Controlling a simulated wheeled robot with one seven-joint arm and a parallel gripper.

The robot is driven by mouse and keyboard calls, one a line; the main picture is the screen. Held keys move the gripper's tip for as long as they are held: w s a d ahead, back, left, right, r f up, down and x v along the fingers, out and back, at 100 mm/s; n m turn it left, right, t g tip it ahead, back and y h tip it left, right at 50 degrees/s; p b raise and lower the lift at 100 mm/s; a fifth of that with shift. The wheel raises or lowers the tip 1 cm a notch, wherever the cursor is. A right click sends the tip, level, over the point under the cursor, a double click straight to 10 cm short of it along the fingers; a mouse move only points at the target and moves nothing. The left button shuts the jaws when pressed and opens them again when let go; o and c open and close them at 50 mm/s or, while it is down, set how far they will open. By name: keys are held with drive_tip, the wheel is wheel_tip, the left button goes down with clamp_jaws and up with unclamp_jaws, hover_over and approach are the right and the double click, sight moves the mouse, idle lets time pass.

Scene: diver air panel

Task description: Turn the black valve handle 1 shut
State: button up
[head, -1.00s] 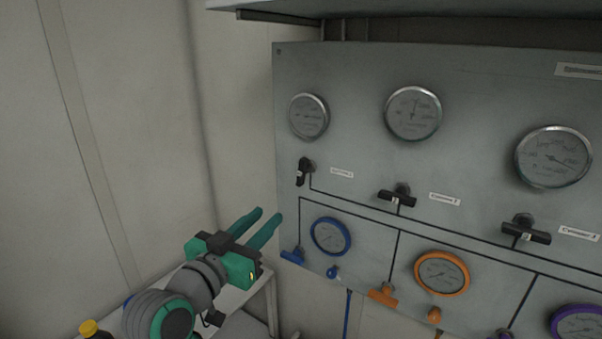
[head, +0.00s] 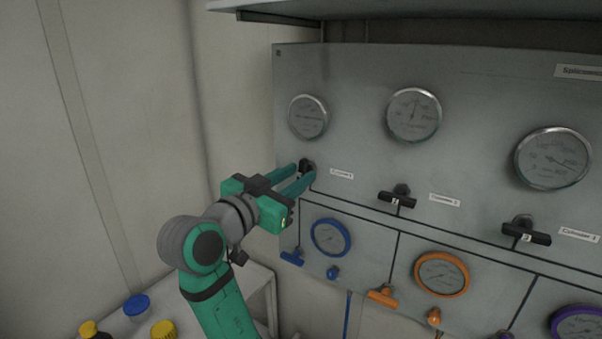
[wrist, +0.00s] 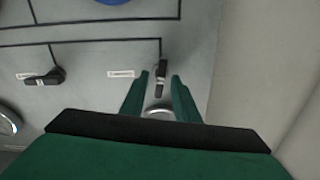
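The leftmost black valve handle (head: 304,165), beside the first label, is on the grey panel, below the left grey gauge. Its bar stands upright in line with the pipe, and the fingers partly hide it in the head view. The handle also shows in the wrist view (wrist: 161,76). My gripper (head: 305,172) is at the handle with its fingers apart. In the wrist view my gripper (wrist: 160,74) has one fingertip on each side of the bar, with a narrow gap visible on both sides.
Two other black handles, the middle one (head: 397,199) and the right one (head: 526,233), lie crosswise to the right. A blue handle (head: 292,258) and a blue gauge (head: 331,237) are below. A white table (head: 258,290) with capped bottles stands lower left. A shelf edge overhangs the panel.

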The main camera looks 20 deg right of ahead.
drive_tip(key=shift+x, duration=1.2)
clamp_jaws()
